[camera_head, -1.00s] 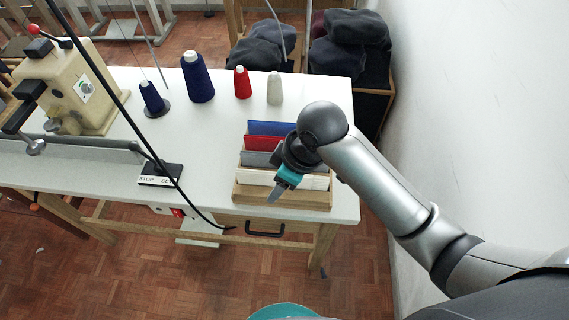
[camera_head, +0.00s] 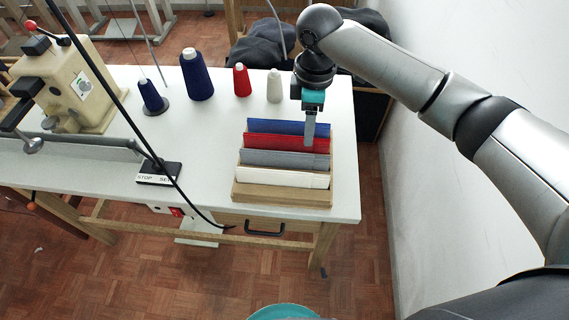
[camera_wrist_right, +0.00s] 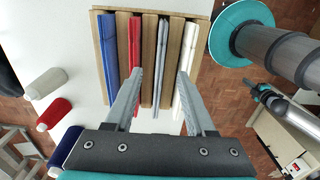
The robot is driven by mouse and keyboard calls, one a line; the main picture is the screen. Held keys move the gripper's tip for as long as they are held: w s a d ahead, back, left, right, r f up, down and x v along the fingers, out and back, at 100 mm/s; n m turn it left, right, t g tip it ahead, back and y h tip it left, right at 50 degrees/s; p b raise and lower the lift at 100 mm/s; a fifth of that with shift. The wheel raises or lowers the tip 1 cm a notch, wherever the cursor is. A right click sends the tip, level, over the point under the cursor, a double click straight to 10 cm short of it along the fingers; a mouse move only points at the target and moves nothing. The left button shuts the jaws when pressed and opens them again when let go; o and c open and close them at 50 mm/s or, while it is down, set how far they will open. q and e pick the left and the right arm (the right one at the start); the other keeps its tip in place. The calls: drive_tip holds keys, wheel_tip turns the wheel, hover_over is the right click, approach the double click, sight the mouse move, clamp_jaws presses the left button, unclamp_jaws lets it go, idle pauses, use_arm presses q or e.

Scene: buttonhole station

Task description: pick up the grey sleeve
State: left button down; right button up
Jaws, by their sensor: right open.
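The grey sleeve (camera_head: 280,159) stands in a wooden rack (camera_head: 272,196) on the white table, between a red sleeve (camera_head: 270,142) and a white sleeve (camera_head: 283,178). A blue sleeve (camera_head: 275,127) is in the rearmost slot. My right gripper (camera_head: 309,142) points down at the right part of the rack, in front of the red sleeve in the head view. In the right wrist view the right gripper (camera_wrist_right: 160,75) is open and empty, with the grey sleeve (camera_wrist_right: 160,60) between the lines of its fingers.
A grey-white cone (camera_head: 274,87), a red cone (camera_head: 241,81) and a navy cone (camera_head: 197,77) stand behind and left of the rack. A sewing machine (camera_head: 75,85) stands at the left. The wall (camera_head: 440,150) is close on the right.

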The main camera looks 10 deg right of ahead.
sight(304, 155)
wheel_tip(304, 155, down, 6)
drive_tip(key=shift+r+b, duration=0.1)
drive_tip(key=shift+b, duration=0.45)
drive_tip(key=f, duration=0.1)
drive_tip(key=f+b, duration=0.1)
drive_tip(key=f, duration=0.3)
drive_tip(key=shift+a+b, duration=0.25)
drive_tip(key=shift+b, duration=0.15)
clamp_jaws()
